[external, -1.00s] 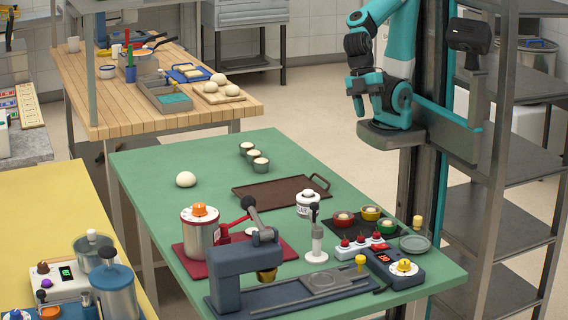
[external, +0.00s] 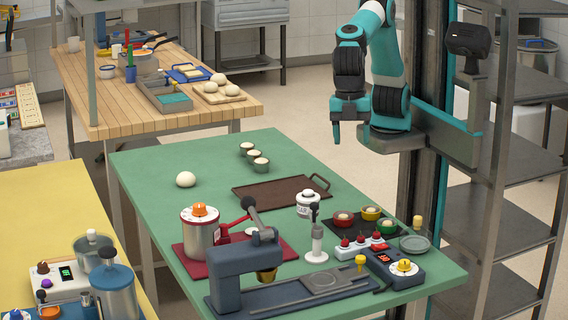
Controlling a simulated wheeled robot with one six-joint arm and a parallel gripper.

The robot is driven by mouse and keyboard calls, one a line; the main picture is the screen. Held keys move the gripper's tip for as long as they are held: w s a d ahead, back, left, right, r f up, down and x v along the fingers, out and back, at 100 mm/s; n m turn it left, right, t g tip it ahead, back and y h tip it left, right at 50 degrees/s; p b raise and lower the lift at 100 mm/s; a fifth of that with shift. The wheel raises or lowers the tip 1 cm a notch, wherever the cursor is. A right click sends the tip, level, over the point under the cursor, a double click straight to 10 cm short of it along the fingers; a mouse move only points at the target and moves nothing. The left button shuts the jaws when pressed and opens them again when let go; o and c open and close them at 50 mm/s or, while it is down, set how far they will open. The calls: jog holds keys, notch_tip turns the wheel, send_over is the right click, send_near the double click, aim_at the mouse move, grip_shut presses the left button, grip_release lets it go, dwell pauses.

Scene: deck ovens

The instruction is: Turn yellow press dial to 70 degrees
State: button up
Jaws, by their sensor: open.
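The yellow press dial (external: 404,267) sits on a dark blue control box (external: 393,274) with a small red display, at the front right of the green table. The dial has a white scale ring around it; its exact setting is too small to read. The box stands beside the blue press (external: 243,270) and its long base. My gripper (external: 350,138) is open and empty, pointing down in the air beyond the table's right far side. It is well above and behind the dial, not touching anything.
Shelving (external: 510,200) is at the right.

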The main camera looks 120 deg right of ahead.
jog(key=a+f+n, duration=0.1)
jog(key=a+f, duration=0.3)
jog(key=a, duration=0.7)
jog(key=n+h, duration=0.1)
send_over(405, 261)
notch_tip(405, 261, down, 4)
notch_tip(405, 261, down, 17)
jog(key=shift+d+p, duration=0.1)
jog(key=shift+p, duration=0.2)
jog(key=c, duration=0.9)
